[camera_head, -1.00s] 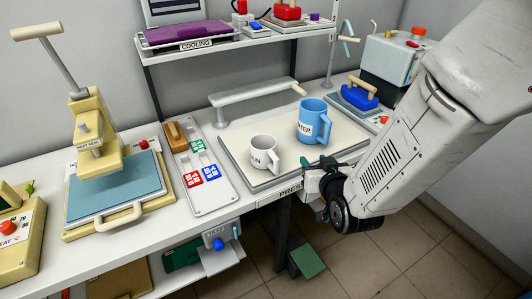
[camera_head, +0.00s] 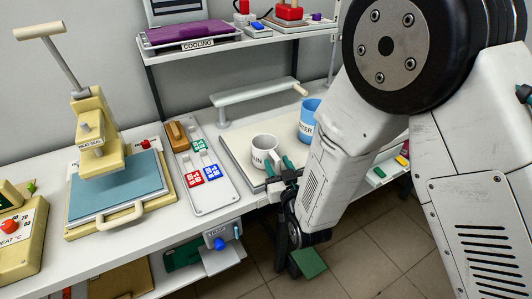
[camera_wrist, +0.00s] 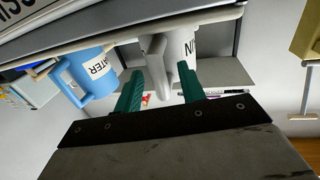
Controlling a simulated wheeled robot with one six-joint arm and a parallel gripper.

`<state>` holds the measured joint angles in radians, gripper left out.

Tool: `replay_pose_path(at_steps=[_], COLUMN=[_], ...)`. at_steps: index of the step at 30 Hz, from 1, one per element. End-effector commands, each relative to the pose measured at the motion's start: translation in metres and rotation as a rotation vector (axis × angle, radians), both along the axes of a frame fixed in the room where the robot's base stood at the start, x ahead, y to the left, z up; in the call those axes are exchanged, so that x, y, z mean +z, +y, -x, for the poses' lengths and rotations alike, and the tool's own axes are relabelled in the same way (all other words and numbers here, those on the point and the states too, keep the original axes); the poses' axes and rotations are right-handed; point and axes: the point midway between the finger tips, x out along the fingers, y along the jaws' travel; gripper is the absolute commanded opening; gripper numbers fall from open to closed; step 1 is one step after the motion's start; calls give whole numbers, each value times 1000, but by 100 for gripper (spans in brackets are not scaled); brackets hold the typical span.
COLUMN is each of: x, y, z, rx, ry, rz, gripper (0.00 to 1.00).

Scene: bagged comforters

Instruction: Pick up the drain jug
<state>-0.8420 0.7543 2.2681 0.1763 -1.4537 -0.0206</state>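The drain jug (camera_head: 262,147) is a small white mug with dark lettering, partly readable as "AIN". It stands upright on the pale press board (camera_head: 236,146). In the wrist view the jug (camera_wrist: 182,45) appears upside down, its handle pointing toward my gripper. My gripper (camera_head: 279,167) is at the jug's front right. Its two teal fingers are apart. In the wrist view the gripper (camera_wrist: 160,88) has the handle between its fingers, with visible gaps and no clear contact. The fingers partly cover the jug's handle side in the head view.
A blue jug marked "WATER" (camera_head: 306,122) stands right of the drain jug, partly behind my arm. A white bar (camera_head: 253,94) spans the board's back. A panel with coloured buttons (camera_head: 205,178) lies left, beside a cream heat sealer (camera_head: 95,150). A shelf (camera_head: 215,42) hangs above.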

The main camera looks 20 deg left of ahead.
Motion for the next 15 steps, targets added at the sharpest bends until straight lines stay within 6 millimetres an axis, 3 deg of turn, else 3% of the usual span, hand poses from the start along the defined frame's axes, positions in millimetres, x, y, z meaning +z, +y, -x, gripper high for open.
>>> replay_pose_path(at_steps=[8,13,15], x=[0,0,0], y=[3,3,3], z=[-4,-4,-4], rx=[1,1,1], ry=[1,0,0], rz=[1,0,0], gripper=[40,0,0])
